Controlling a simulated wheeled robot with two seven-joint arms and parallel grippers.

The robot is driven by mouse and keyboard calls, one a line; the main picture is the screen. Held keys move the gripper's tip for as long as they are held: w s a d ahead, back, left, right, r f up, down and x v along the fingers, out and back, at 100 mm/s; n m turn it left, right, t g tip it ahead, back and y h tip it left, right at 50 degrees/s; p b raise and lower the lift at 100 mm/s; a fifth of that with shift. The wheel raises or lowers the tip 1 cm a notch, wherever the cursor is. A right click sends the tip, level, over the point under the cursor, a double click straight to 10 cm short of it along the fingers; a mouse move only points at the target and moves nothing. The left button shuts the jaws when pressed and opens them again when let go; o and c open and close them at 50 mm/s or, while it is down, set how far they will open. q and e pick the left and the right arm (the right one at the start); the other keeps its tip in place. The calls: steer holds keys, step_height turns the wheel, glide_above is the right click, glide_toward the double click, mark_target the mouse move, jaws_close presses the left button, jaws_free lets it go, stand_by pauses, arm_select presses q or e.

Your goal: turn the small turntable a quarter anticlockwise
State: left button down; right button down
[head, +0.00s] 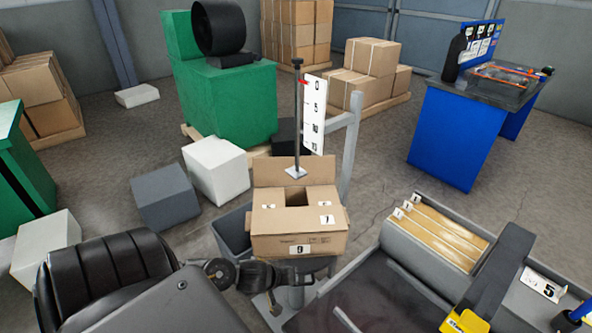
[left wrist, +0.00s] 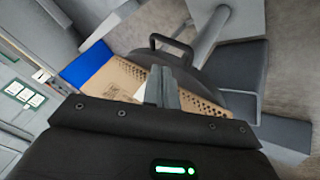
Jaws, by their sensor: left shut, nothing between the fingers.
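An open cardboard carton (head: 297,222) with numbered labels stands upright near the centre of the head view, over a grey post. The small turntable is not clear there; the carton and my arm hide most of that spot. In the left wrist view a dark rounded plate with a raised handle (left wrist: 172,44) shows beyond my fingers; it may be the turntable. My left gripper (head: 305,277) is at the carton's lower front side. In the wrist view its fingers (left wrist: 162,88) are together and empty, in front of a tan perforated surface (left wrist: 205,106). My right gripper is out of view.
A tall post with a numbered white scale (head: 314,115) rises behind the carton. A grey bin (head: 232,238) stands left of it. A bench with a wood-slatted tray (head: 438,236) and a yellow-black device (head: 490,290) is at right. White and grey blocks lie on the floor.

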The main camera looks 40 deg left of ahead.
arm_select(q)
steer(key=b+x, duration=0.1)
steer(key=x, duration=0.8)
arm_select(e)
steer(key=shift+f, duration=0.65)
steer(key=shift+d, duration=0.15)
arm_select(q)
steer(key=shift+w+d, duration=0.1)
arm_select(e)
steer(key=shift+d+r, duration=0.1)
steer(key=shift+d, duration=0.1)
